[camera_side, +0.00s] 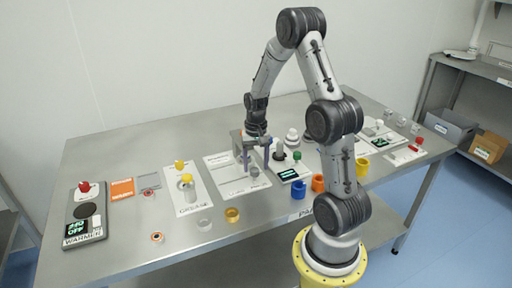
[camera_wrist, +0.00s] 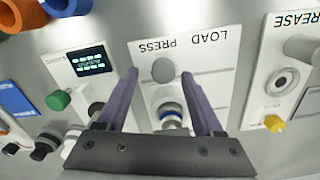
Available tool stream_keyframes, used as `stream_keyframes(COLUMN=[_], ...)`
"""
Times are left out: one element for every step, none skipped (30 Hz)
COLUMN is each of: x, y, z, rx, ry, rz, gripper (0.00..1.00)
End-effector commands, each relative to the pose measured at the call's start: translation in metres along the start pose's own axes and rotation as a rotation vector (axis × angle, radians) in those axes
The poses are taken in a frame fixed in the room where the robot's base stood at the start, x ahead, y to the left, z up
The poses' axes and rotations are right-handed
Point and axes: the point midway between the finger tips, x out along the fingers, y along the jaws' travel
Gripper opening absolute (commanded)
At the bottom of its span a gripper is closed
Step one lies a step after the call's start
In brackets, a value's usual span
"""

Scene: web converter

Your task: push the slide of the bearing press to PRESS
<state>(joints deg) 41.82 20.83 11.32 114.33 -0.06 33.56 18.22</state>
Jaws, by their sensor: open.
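The bearing press is a white panel (camera_wrist: 222,75) lettered PRESS and LOAD, upside down in the wrist view; in the side view its plate (camera_side: 222,167) lies mid-table. A round grey knob (camera_wrist: 163,70) shows near the lettering; I cannot tell whether it is the slide's handle. A metal cylinder with a blue ring (camera_wrist: 171,110) stands between the fingers, closer to the palm. My gripper (camera_wrist: 160,76) is open, its two purple fingers apart, with nothing visibly held. In the side view my gripper (camera_side: 256,167) points down over the press. The slide's exact position is unclear.
Right of the press in the side view are a display box with a green knob (camera_side: 297,156), a blue cup (camera_side: 299,190) and an orange cup (camera_side: 318,182). Left are the grease station (camera_side: 188,200) and the warmer (camera_side: 84,211). The table's front left is mostly clear.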

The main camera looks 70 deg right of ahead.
Motion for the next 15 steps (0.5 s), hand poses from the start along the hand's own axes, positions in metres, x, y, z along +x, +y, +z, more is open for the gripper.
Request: stream_keyframes(x=[-0.009, -0.015, -0.023, -0.029, -0.036, -0.045, -0.052, -0.058, -0.067, -0.073, -0.08, -0.088, -0.093, -0.098, -0.104], y=[-0.001, -0.001, -0.001, -0.001, -0.001, 0.0, 0.0, 0.0, 0.0, 0.0, 0.0, 0.0, 0.0, 0.0, 0.0], z=[-0.002, -0.001, -0.001, -0.002, -0.002, -0.001, -0.001, -0.002, -0.002, -0.001, -0.001, -0.002, -0.001, -0.001, -0.001], rx=[0.0, 0.0, 0.0, 0.0, 0.0, 0.0, 0.0, 0.0, 0.0, 0.0, 0.0, 0.0, 0.0, 0.0, 0.0], ry=[0.007, 0.007, 0.008, 0.009, 0.008, 0.009, 0.009, 0.009, 0.009, 0.008, 0.008, 0.009, 0.008, 0.007, 0.006], rz=[-0.002, -0.002, -0.003, -0.003, -0.003, -0.003, -0.003, -0.003, -0.003, -0.002, -0.002, -0.003, -0.002, -0.002, -0.001], gripper=[0.69, 0.69, 0.69, 0.69, 0.69, 0.69, 0.69, 0.69, 0.69, 0.69, 0.69, 0.69, 0.69, 0.69, 0.69])
